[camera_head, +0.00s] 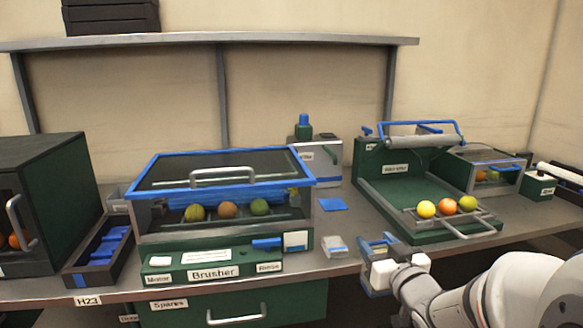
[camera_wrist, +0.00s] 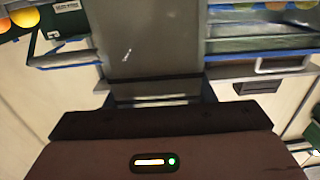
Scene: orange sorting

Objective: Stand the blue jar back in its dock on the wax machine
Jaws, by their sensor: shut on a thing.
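My gripper (camera_head: 376,262) is low at the front table edge, right of the middle, with blue and white parts showing. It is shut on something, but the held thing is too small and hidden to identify. In the wrist view my dark gripper body fills the bottom and the grasp is unclear. A small jar-like thing (camera_head: 303,127), blue on top and green below, stands upright on a grey box (camera_head: 318,163) at the back. A green machine (camera_head: 372,185) with a roller and blue handle stands to the right. I cannot tell which of these is the wax machine.
The Brusher (camera_head: 212,272), with a blue-framed lid, stands left of my gripper. Several fruits lie in it and in the green machine. A small pale box (camera_head: 335,247) and a blue square (camera_head: 333,204) lie between the machines. The table there is mostly clear.

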